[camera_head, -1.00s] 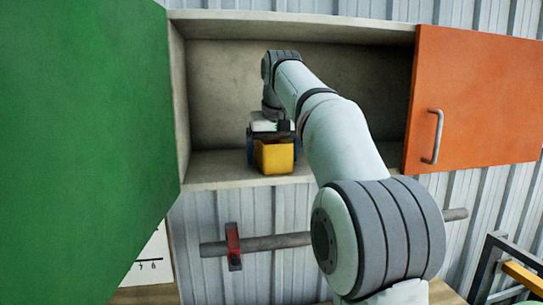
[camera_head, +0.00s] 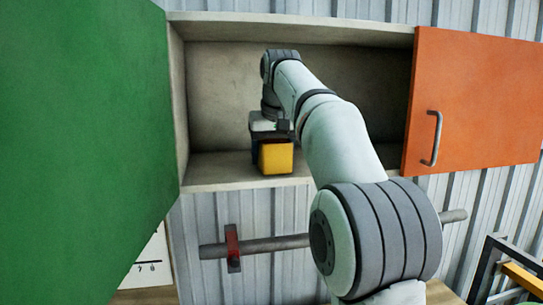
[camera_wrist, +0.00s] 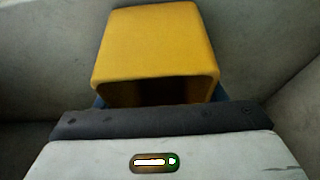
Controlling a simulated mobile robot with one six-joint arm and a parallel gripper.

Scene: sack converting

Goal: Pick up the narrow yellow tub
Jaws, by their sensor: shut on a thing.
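The narrow yellow tub (camera_head: 276,157) is at the front of the cabinet's bottom shelf, left of its middle. In the wrist view the tub (camera_wrist: 155,45) fills the upper middle, with a dark hollow along its near edge. My gripper (camera_head: 268,146) is right at the tub and shut on it. In the wrist view small blue parts of my gripper (camera_wrist: 158,98) show at both sides of the tub; the rest of the fingers is hidden. I cannot tell whether the tub touches the shelf.
The cabinet (camera_head: 230,183) is open, with a green door (camera_head: 80,130) on the left and an orange door (camera_head: 475,105) with a grey handle on the right. A horizontal bar (camera_head: 275,244) with a red bracket (camera_head: 232,245) runs below. The shelf beside the tub looks clear.

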